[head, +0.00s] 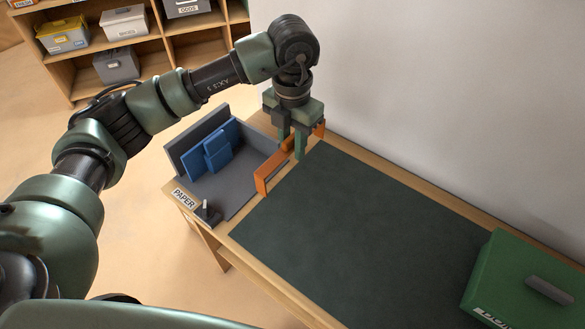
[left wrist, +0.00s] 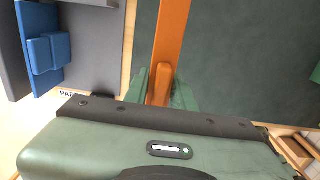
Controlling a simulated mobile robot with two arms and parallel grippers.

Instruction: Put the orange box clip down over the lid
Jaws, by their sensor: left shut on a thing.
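The orange box clip (head: 273,166) is a long bar with a bent-down end. My left gripper (head: 299,150) is shut on it near its far end, at the right edge of the grey PAPER tray. I cannot tell whether the clip touches the tray or the mat. In the left wrist view the clip (left wrist: 171,35) runs upward from between the green fingertips (left wrist: 163,90). A green box (head: 515,275) with a closed-looking top and grey handle (head: 549,290) stands at the right, far from the gripper and cut by the picture edge. My right gripper is not in view.
The grey PAPER tray (head: 240,204) holds blue items (head: 219,148) on the bench's left end. A small dark object (head: 207,213) sits at its front corner. A dark green mat (head: 350,230) lies clear between tray and green box. A wall (head: 430,100) stands behind the bench.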

